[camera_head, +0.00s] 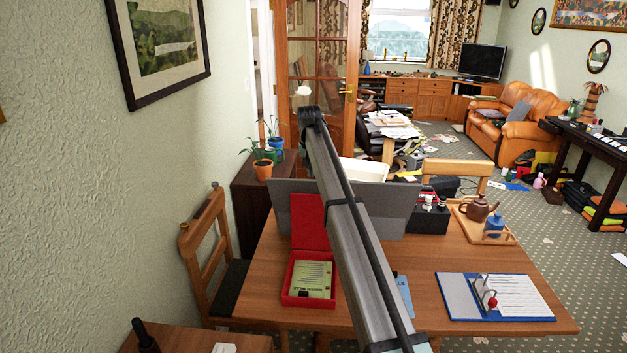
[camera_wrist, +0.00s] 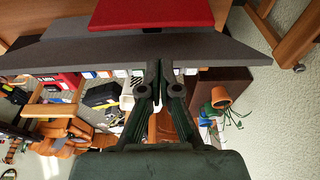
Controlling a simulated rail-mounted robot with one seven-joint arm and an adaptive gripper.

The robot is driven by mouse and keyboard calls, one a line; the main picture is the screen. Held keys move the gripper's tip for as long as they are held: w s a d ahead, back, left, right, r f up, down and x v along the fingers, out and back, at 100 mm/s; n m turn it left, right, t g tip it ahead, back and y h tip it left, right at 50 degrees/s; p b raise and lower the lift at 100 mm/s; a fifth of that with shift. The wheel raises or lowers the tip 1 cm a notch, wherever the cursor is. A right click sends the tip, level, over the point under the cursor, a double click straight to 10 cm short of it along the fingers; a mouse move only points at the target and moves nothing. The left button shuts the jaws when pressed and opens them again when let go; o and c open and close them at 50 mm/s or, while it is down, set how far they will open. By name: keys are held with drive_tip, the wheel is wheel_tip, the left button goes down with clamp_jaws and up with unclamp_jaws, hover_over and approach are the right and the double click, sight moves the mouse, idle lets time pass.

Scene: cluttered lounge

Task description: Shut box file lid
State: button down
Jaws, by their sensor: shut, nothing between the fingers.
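The red box file (camera_head: 308,298) lies on the wooden table in the head view, holding papers with a yellowish printed top sheet. Its red lid (camera_head: 309,222) stands open, roughly upright, in front of a grey desk screen (camera_head: 285,200). In the wrist view, the red lid (camera_wrist: 150,12) shows at the top edge beside the grey screen (camera_wrist: 100,48). My gripper (camera_wrist: 158,66) is shut and empty in the wrist view, with its fingertips near the screen's edge in the picture. Contact cannot be told. In the head view my arm crosses the table and the gripper cannot be made out.
A blue clipboard with papers (camera_head: 494,296) lies on the right of the table (camera_head: 440,253). A wooden tray (camera_head: 511,237) holds a brown teapot (camera_head: 477,207) and a blue jar. A wooden chair (camera_head: 211,255) stands left. A potted plant (camera_head: 263,169) stands on a dark cabinet behind.

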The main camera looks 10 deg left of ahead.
drive_tip(key=p+x, duration=0.3)
drive_tip(key=x, duration=0.6)
drive_tip(key=shift+d+f, duration=0.15)
